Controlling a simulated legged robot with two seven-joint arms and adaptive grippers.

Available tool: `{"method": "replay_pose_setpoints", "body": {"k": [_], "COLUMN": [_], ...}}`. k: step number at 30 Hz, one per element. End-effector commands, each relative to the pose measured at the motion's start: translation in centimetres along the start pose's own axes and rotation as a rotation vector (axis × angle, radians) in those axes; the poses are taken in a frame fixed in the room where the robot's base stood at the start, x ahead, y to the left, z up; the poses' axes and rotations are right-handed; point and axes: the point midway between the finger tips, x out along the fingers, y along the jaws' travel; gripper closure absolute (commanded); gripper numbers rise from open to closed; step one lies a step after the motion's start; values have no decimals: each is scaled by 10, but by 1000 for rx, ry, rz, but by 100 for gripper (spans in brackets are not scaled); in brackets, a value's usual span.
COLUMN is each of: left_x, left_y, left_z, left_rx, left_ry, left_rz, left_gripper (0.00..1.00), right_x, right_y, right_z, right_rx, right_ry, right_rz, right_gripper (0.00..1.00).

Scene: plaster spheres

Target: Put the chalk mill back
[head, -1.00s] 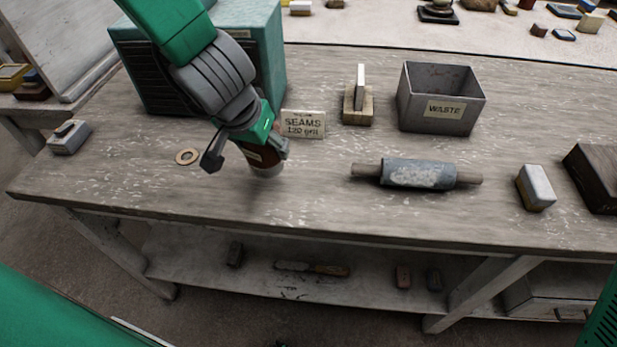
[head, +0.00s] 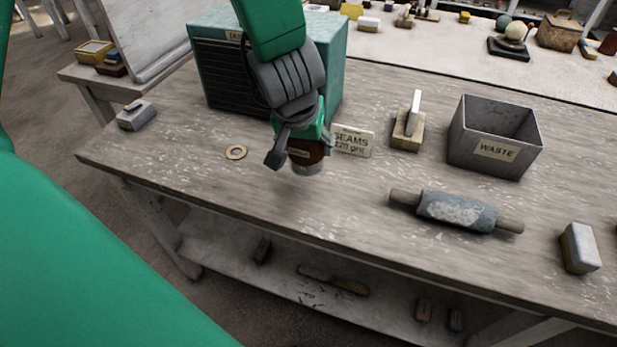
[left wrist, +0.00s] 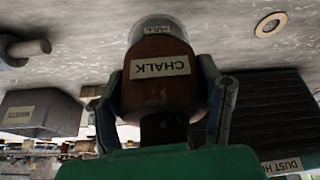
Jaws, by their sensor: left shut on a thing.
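The chalk mill (head: 306,156) is a brown body with a pale, clear end pointing down. In the left wrist view the mill (left wrist: 160,95) bears a CHALK label and shows upside down. My left gripper (head: 301,152) is shut on it, with one finger on each side. The mill's lower end appears a little above the bench, with a soft shadow below it. A flat tan ring (head: 236,152) lies empty on the bench to the left of the mill; it also shows in the left wrist view (left wrist: 258,27). My right gripper is out of view.
Behind the mill stand a teal slatted box (head: 222,75) and a SEAMS card (head: 365,146). To the right are a block with an upright piece (head: 404,136), the WASTE bin (head: 463,135), a roller (head: 455,212) and a pale block (head: 580,248). The bench front is clear.

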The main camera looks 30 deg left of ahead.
Motion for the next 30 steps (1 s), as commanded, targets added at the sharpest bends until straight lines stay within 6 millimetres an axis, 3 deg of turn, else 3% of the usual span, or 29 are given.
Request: {"method": "replay_pose_setpoints", "body": {"k": [1,8,15,26,27,28,30], "left_x": [14,28,57,60,60,60,59], "left_y": [0,3,4,0,0,0,1], "left_z": [6,13,26,26,26,26,26], "left_rx": [-2,3,3,2,2,2,3], "left_ry": [-2,4,2,4,3,3,3], "left_rz": [3,-2,-3,-1,-1,-2,-2], "left_gripper": [84,84,84,84,32,22,18], "right_x": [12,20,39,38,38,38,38], "right_y": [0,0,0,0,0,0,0], "right_z": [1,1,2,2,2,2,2], "right_rx": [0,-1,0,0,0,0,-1], "right_ry": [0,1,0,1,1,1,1], "right_rz": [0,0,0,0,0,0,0], "right_gripper": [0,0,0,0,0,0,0]}}
